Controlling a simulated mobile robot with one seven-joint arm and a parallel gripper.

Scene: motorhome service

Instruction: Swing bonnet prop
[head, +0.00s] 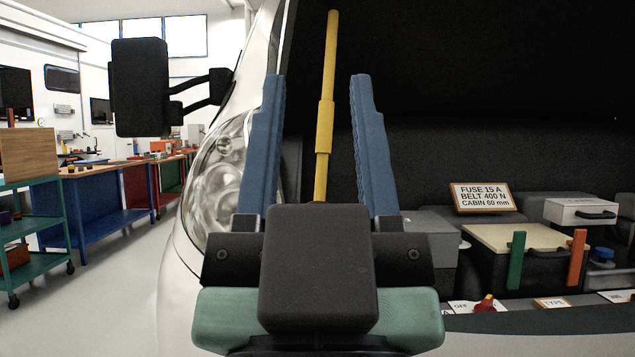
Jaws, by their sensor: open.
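I cannot tell how far the rod is in depth from the fingers. The rod's lower end is hidden behind my gripper's dark body. The bonnet itself is not clearly visible.
The white motorhome front with its headlight (218,170) and black mirror (140,87) stands left. At right are a label plate (483,197), a box with green and orange straps (515,238) and a red knob (486,303). Workbenches (95,205) and open floor lie far left.

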